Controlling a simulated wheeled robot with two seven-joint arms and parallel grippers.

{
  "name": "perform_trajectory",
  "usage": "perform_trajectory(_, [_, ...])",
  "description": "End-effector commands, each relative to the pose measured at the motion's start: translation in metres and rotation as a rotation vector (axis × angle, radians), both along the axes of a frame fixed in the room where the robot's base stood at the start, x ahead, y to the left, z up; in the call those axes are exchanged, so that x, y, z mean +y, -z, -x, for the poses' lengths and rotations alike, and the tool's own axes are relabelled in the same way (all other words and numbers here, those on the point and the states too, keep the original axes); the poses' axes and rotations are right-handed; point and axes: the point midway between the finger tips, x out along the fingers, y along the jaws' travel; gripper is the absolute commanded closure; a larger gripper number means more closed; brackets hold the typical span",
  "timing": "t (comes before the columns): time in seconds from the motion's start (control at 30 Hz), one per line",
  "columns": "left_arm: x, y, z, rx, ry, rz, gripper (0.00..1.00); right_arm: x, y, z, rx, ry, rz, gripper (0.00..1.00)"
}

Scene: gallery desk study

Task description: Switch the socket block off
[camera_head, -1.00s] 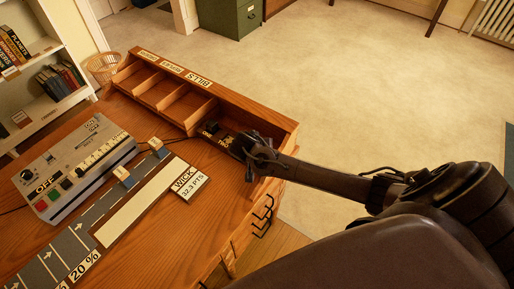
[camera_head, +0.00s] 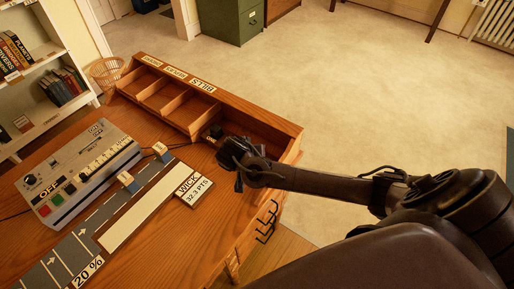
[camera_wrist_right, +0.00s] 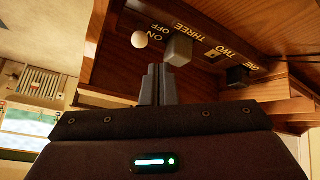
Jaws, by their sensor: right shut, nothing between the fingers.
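The dark socket block (camera_head: 213,132) sits in the right end of the desk's pigeonhole unit, partly hidden by my right gripper in the head view. In the right wrist view the block (camera_wrist_right: 204,47) carries the words ON, OFF, THREE, TWO and ONE. A pale round knob (camera_wrist_right: 140,40) is beside ON; I cannot tell which way the switch stands. A grey cube-shaped plug (camera_wrist_right: 178,49) and a black plug (camera_wrist_right: 238,75) stand out from the block. My right gripper (camera_wrist_right: 157,70) is shut and empty, its tips close below the knob and grey plug; contact is unclear. My left gripper is out of view.
The wooden pigeonhole unit (camera_head: 262,117) has walls around the block. A grey control box (camera_head: 75,172) with an OFF label, a road-like strip (camera_head: 60,262) and a WICK card (camera_head: 193,190) lie on the desk (camera_head: 185,245). Black hooks (camera_head: 267,222) hang at its side.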

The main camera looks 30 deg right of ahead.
Motion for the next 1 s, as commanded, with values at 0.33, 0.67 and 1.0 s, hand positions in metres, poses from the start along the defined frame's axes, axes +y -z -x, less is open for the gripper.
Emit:
perform_trajectory(0.33, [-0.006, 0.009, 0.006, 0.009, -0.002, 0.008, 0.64, 0.022, -0.005, 0.015, -0.002, 0.003, 0.0, 1.0])
perform_trajectory(0.67, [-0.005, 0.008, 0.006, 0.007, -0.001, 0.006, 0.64, 0.022, -0.005, 0.015, -0.001, 0.002, 0.0, 1.0])
perform_trajectory(1.0, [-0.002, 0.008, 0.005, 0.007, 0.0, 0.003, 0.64, 0.059, 0.0, 0.038, 0.074, -0.11, -0.068, 1.0])
